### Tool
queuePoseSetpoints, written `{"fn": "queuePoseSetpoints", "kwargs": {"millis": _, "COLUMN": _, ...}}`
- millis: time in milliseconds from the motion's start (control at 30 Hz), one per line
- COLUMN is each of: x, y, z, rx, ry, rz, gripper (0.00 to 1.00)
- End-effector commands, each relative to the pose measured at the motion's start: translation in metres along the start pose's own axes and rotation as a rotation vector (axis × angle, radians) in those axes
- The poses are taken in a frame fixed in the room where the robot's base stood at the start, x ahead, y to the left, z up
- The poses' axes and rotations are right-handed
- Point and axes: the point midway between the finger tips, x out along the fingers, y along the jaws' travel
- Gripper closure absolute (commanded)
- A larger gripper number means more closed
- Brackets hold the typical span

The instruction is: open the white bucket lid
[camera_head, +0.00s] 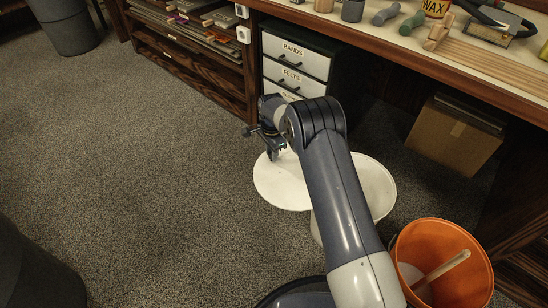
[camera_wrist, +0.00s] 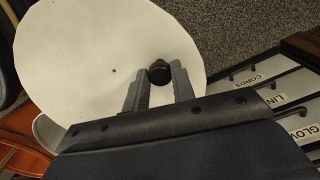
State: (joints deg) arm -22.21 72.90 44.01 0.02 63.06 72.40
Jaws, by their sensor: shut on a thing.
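The white bucket (camera_head: 376,187) stands on the floor, partly hidden behind my arm in the head view. Its round white lid (camera_head: 275,188) sits off to the left of the bucket's mouth. In the wrist view the lid (camera_wrist: 70,60) fills much of the picture, with a dark knob (camera_wrist: 159,72) between my fingertips. My gripper (camera_wrist: 157,80) is shut on that knob. In the head view my gripper (camera_head: 274,152) is over the lid's far edge. A strip of the bucket's rim (camera_wrist: 44,130) shows beyond the lid in the wrist view.
An orange bucket (camera_head: 437,232) with a stick in it stands at the lower right. A drawer unit (camera_head: 296,62) with labelled fronts stands just behind the lid, under the workbench (camera_head: 400,38). A cardboard box (camera_head: 455,138) is under the bench.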

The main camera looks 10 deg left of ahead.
Motion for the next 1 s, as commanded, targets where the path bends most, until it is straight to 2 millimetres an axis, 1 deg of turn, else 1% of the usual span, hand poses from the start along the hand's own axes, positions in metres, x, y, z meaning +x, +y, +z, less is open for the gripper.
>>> {"fn": "queuePoseSetpoints", "kwargs": {"millis": 200, "x": 0.0004, "y": -0.0051, "z": -0.0033, "rx": 0.028, "ry": 0.001, "rz": 0.000, "gripper": 1.00}}
{"fn": "queuePoseSetpoints", "kwargs": {"millis": 567, "x": 0.0002, "y": -0.0053, "z": -0.0039, "rx": 0.031, "ry": 0.001, "rz": 0.001, "gripper": 1.00}}
{"fn": "queuePoseSetpoints", "kwargs": {"millis": 600, "x": 0.0002, "y": -0.0052, "z": -0.0039, "rx": 0.031, "ry": 0.001, "rz": 0.001, "gripper": 0.75}}
{"fn": "queuePoseSetpoints", "kwargs": {"millis": 867, "x": 0.0002, "y": -0.0053, "z": -0.0034, "rx": 0.030, "ry": 0.001, "rz": 0.001, "gripper": 0.54}}
{"fn": "queuePoseSetpoints", "kwargs": {"millis": 1000, "x": 0.0002, "y": -0.0054, "z": -0.0032, "rx": 0.030, "ry": 0.000, "rz": 0.001, "gripper": 0.53}}
